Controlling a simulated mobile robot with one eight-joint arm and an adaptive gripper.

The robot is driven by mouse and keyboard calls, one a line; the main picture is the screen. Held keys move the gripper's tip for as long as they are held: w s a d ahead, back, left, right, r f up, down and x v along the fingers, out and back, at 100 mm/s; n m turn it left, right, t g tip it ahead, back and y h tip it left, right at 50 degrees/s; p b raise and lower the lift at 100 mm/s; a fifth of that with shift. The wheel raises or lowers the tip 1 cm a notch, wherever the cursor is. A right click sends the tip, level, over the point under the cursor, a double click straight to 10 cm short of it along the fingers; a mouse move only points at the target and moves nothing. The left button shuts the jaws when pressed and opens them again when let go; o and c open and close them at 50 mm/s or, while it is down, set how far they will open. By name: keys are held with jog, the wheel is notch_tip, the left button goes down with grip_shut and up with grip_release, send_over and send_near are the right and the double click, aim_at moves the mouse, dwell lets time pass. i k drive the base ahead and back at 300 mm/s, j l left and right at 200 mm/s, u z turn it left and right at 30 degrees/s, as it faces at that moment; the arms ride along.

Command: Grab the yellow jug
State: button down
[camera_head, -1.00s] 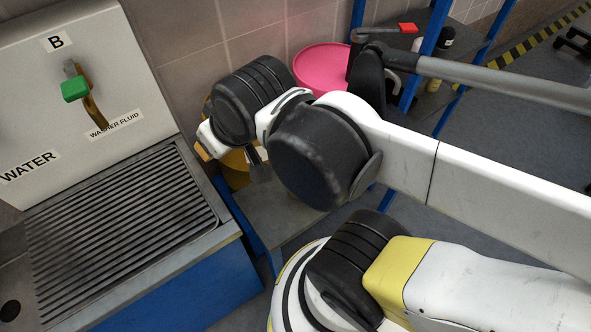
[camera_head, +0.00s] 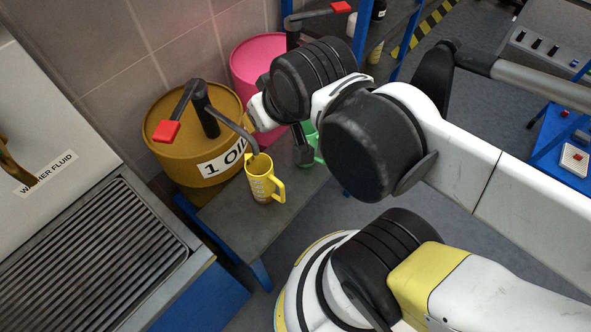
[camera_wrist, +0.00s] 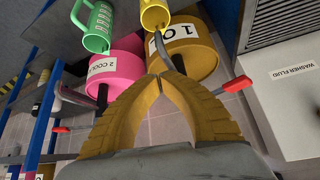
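The yellow jug (camera_head: 265,182) stands upright on a grey shelf under the spout of the yellow oil drum, its handle to the right in the head view. In the wrist view the yellow jug (camera_wrist: 154,14) is at the top edge, partly cut off, beyond the fingertips. My gripper (camera_wrist: 159,78) shows two yellow-brown fingers whose tips meet, with nothing between them. It is apart from the jug. In the head view my wrist is right of and above the jug, and the fingers are not clearly seen.
The yellow oil drum (camera_head: 196,125) with a red-ended lever stands behind the jug. A pink drum (camera_head: 257,62) is beside it. A green jug (camera_wrist: 97,27) stands near the pink drum. The washer fluid unit's grate (camera_head: 90,265) is at left. Blue posts (camera_head: 362,30) frame the shelf.

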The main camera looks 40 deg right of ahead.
aim_at(262, 182)
jog(key=k+j, duration=0.1)
jog(key=j, duration=0.3)
jog(key=k+j+z, duration=0.1)
jog(key=j, duration=0.3)
jog(key=k+j, duration=0.15)
jog(key=j, duration=0.25)
jog(key=k+j, duration=0.15)
jog(key=j, duration=0.25)
jog(key=k+j+z, duration=0.1)
jog(key=j, duration=0.3)
jog(key=k+j, duration=0.2)
jog(key=j, duration=0.2)
jog(key=z, duration=0.05)
